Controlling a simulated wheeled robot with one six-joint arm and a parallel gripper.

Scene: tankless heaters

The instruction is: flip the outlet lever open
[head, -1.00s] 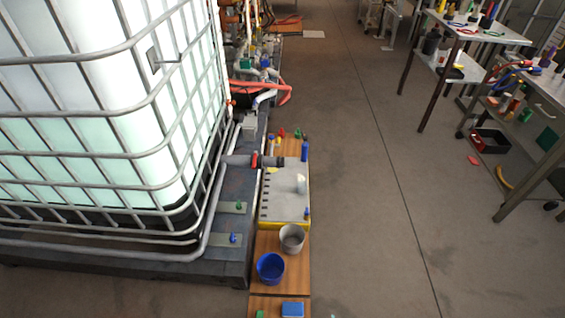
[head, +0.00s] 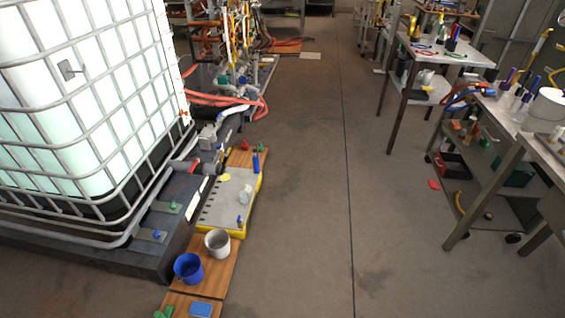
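A large white, lit tank (head: 75,100) in a grey metal cage stands at the left on a dark pallet (head: 150,262). A pipe stub with a red part (head: 193,168) and a dark end (head: 211,169) sticks out low at its right corner, over the edge of the grey tray. It looks like the outlet; I cannot make out its lever or how that is set. Small green (head: 173,205) and blue (head: 157,233) handles sit on plates on the pallet. My gripper is not in view.
A grey and yellow tray (head: 222,212) lies on wooden boards beside the pallet, with a blue bucket (head: 188,268) and a grey bucket (head: 217,243) in front. Red hoses (head: 225,100) lie behind. Cluttered tables (head: 452,50) stand right. The middle floor (head: 310,190) is clear.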

